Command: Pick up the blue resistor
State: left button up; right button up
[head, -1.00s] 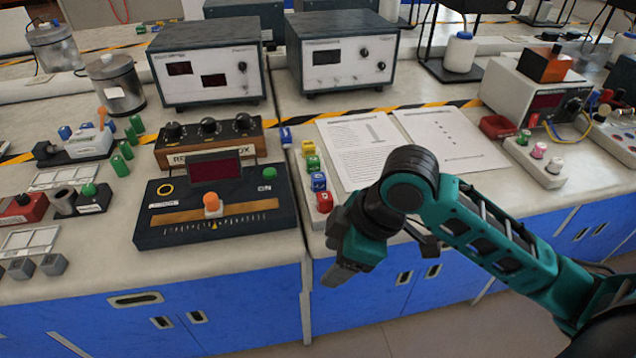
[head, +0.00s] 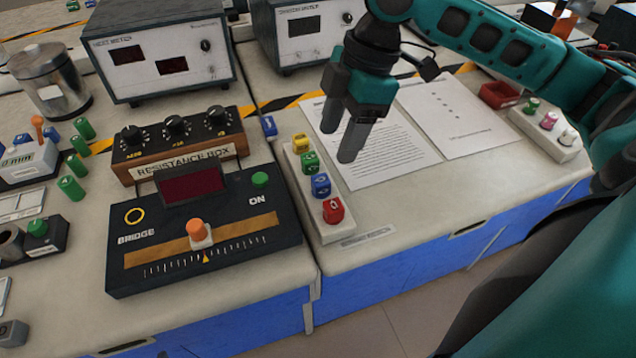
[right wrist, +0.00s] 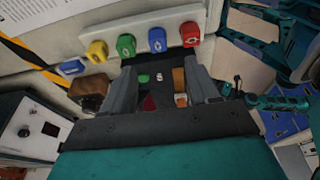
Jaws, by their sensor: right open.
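A blue resistor (head: 320,184) sits in a pale rack (head: 338,232), between a green one (head: 309,162) and a red one (head: 333,210); a yellow one (head: 300,143) is at the far end. The same blue resistor (right wrist: 157,40) shows in the right wrist view, beyond the fingertips. Another blue block (head: 269,126) lies apart, left of the rack's far end. My right gripper (head: 341,139) is open and empty, pointing down above the printed sheet, just right of the rack. My left gripper is not in view.
A bridge box (head: 130,275) with an orange slider knob and a resistance box (head: 200,160) stand left of the rack. Meters (head: 155,55) stand behind. Printed sheets (head: 390,155) lie right of the rack. Another rack (head: 540,135) is at the right.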

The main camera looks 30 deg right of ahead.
aim_at(321, 179)
jog(key=x, duration=0.4)
jog(key=shift+d+b, duration=0.1)
jog(key=shift+b, duration=0.25)
jog(key=b+x, duration=0.1)
jog(key=x, duration=0.3)
jog(key=shift+w+f+b, duration=0.1)
jog(key=shift+b, duration=0.2)
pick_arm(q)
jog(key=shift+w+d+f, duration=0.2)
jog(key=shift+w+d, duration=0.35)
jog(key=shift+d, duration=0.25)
pick_arm(e)
jog(key=shift+f, duration=0.35)
jog(key=c, duration=1)
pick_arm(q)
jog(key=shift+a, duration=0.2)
pick_arm(e)
grip_shut()
